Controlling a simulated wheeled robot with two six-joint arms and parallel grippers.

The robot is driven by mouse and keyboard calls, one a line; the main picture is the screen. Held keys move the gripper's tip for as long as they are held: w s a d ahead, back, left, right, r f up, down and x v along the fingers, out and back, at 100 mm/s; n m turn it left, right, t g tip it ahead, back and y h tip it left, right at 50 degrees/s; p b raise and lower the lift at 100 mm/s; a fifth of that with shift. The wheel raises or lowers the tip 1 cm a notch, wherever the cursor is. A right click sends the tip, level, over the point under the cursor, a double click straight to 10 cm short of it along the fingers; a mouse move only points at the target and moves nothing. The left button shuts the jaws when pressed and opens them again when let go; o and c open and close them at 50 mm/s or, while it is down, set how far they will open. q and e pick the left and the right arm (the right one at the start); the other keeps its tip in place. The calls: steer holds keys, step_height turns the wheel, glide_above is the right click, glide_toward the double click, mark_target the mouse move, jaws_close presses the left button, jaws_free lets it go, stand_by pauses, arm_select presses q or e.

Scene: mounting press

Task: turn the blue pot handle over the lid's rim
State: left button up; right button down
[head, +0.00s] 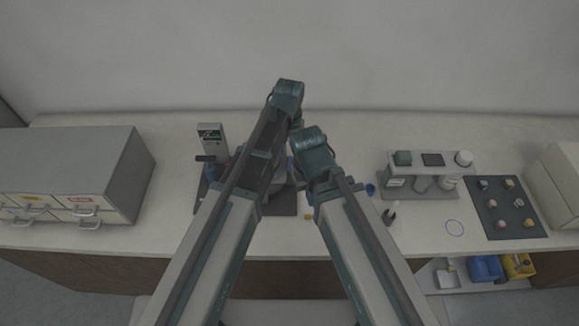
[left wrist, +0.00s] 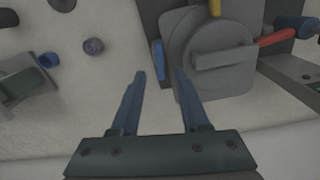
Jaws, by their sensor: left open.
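In the left wrist view the press pot is capped by a round grey lid (left wrist: 210,62) with a raised bar across it. A short blue handle (left wrist: 158,58) stands at the lid's left edge, apart from the bar. My left gripper (left wrist: 161,72) is open, its two fingers pointing at the blue handle, with the tips close to it on either side. I cannot tell whether they touch it. A red handle (left wrist: 277,37) and a yellow handle (left wrist: 215,8) also show around the pot. In the head view my arms hide most of the press, and my right gripper does not show.
Further right are a grey stand (head: 404,188) with bottles and a dark tray (head: 507,208) of small pieces. A grey drawer cabinet (head: 72,170) stands at left. A small round purple-grey piece (left wrist: 93,46) lies near the cup.

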mark_target(290, 162)
arm_select(q)
step_height(290, 162, down, 5)
steer(key=b, duration=0.4)
jaws_close()
